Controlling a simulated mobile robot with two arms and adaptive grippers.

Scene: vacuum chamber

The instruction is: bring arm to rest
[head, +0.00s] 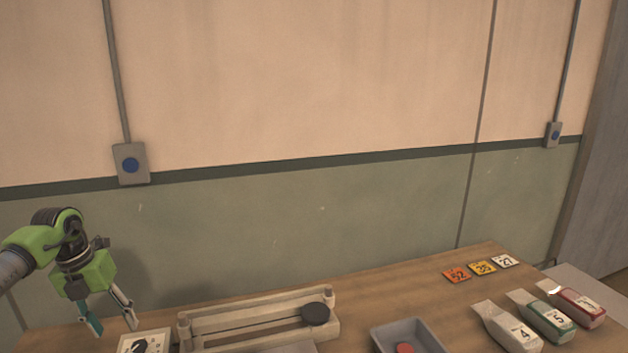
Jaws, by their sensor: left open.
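My left gripper (112,326) is at the lower left of the head view, on a green and black arm that comes in from the left edge. Its two fingers point down and are spread apart, with nothing between them. It hangs by the left end of the wooden table (390,292), near a white card with a dark picture (146,343). I cannot tell its exact height above the table. My right gripper is not in view.
A pale rail frame (260,311) with a dark disc (315,313) stands right of the gripper. A grey tray (428,335) holds a red item (404,348). Numbered bags (548,318) and number cards (482,268) lie at the right. A wall (330,215) rises behind.

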